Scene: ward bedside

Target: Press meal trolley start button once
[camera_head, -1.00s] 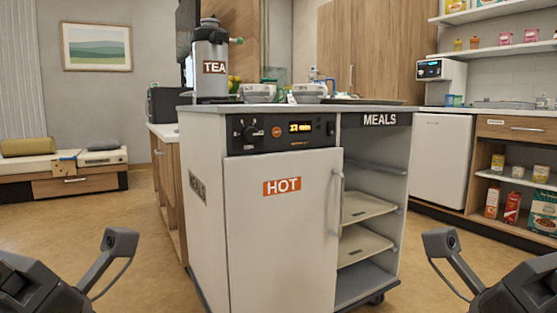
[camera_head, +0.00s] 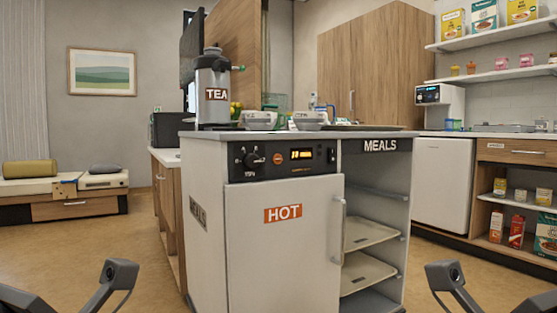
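The meal trolley (camera_head: 265,250) stands in front of me, white, with a HOT door on the left and open shelves under a MEALS sign on the right. Its black control panel (camera_head: 284,164) runs along the top front, with a dial (camera_head: 251,159), a round orange-red button (camera_head: 278,159), a lit amber display (camera_head: 301,154) and a small dark switch (camera_head: 331,155). My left gripper and my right gripper are not visible; only parts of my arms show at the lower left and lower right corners, apart from the trolley.
A TEA flask (camera_head: 213,92) and bowls (camera_head: 258,120) stand on the trolley top. A wooden cabinet (camera_head: 169,210) is close behind its left side. A counter with shelves (camera_head: 515,180) is at the right. The floor to the left (camera_head: 90,245) is clear.

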